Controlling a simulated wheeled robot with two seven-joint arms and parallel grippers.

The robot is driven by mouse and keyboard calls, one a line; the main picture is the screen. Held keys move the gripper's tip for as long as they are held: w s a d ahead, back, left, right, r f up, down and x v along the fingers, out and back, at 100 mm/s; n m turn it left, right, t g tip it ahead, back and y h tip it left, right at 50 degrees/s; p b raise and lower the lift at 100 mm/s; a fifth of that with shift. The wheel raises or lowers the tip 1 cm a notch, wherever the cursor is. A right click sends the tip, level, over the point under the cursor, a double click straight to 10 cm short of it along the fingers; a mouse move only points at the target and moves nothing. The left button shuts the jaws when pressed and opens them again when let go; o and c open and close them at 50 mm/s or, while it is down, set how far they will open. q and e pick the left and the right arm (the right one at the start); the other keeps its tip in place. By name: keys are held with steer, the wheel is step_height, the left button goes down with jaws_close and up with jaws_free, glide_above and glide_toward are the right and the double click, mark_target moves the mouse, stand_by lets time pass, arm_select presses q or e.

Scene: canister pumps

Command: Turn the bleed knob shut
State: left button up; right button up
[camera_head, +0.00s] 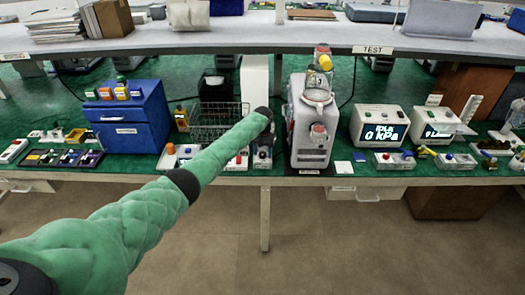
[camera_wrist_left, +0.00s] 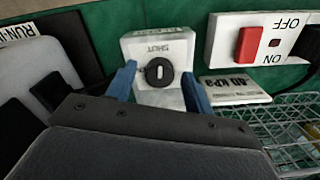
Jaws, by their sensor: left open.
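In the left wrist view a small white box with an upside-down SHUT label carries the round black bleed knob (camera_wrist_left: 158,72), which has a white mark on its face. My left gripper (camera_wrist_left: 161,80) is open. Its two blue fingers stand on either side of the knob, with visible gaps. I cannot tell how deep the fingertips reach. My right gripper is not in view.
A white box with a red ON/OFF switch (camera_wrist_left: 249,44) and a wire basket (camera_wrist_left: 295,125) lie right of the knob box in the wrist view. In the head view a monitor (camera_head: 379,126) reads IDLE 0 kPa, and a blue drawer cabinet (camera_head: 128,121) stands left.

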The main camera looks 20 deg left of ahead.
arm_select(q)
steer(key=shift+f, duration=0.1)
steer(key=shift+c, duration=0.2)
steer(key=c, duration=0.9)
steer(key=shift+n, duration=0.3)
steer(key=shift+c, duration=0.2)
steer(key=shift+n+p, duration=0.3)
steer(key=o, duration=1)
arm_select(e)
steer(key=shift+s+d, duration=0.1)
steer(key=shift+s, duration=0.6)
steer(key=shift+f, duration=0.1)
